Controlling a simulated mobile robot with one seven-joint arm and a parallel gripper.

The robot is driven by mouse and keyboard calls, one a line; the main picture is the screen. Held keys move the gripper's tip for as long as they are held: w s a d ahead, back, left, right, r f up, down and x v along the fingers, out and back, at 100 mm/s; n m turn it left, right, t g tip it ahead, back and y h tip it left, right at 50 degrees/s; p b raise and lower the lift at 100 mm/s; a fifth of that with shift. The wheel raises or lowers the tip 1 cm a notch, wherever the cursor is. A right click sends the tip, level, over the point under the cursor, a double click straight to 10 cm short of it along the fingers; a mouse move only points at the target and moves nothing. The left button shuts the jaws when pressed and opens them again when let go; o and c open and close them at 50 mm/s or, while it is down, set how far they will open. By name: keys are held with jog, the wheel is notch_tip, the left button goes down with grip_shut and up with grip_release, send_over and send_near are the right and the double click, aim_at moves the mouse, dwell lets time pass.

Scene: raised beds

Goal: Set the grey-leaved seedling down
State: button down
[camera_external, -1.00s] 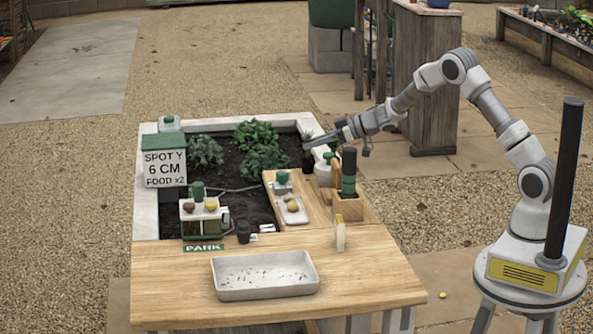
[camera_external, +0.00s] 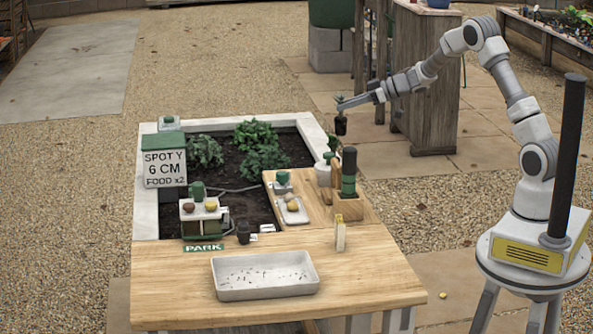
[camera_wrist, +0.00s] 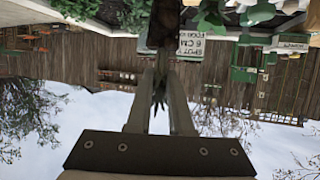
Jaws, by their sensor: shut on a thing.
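My gripper (camera_external: 345,104) is shut on the grey-leaved seedling (camera_external: 340,124), a small plant with a dark root plug or pot. It hangs upright in the air, appearing just right of the raised bed's rim (camera_external: 318,132) with paving behind it. In the wrist view, which is upside down, the seedling's dark lower part (camera_wrist: 164,25) is at the top, and thin dark leaves show between the gripper's fingers (camera_wrist: 160,75). The leaf colour is hard to tell. Dark soil (camera_external: 228,177) in the bed holds several green plants (camera_external: 262,155).
The front table has a pale tray (camera_external: 265,291). A sign box (camera_external: 165,168) stands at the left rim.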

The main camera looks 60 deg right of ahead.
jog(key=s+a+n+g+y, duration=0.1)
jog(key=s+a, duration=0.3)
jog(key=a, duration=0.8)
jog(key=s+a+r+n+g+y+b, duration=0.15)
jog(key=s+a, duration=0.35)
jog(key=a, duration=0.7)
jog(key=s+a+f+n+g+y, duration=0.15)
jog(key=s+a, duration=0.25)
jog(key=a, duration=0.8)
jog(key=shift+t, duration=0.4)
jog(key=shift+s+a+f+b, duration=0.3)
jog(key=shift+a+f+b, duration=0.95)
jog(key=shift+a+f, duration=0.65)
jog(key=shift+s+a+f+b, duration=0.35)
jog(key=shift+a+f+b, duration=1)
jog(key=shift+a, duration=0.85)
jog(key=shift+s+a+f+b, duration=0.3)
jog(key=shift+a+f+b, duration=0.8)
jog(key=shift+a+f, duration=0.85)
jog(key=shift+a+r, duration=0.1)
jog(key=shift+r, duration=0.05)
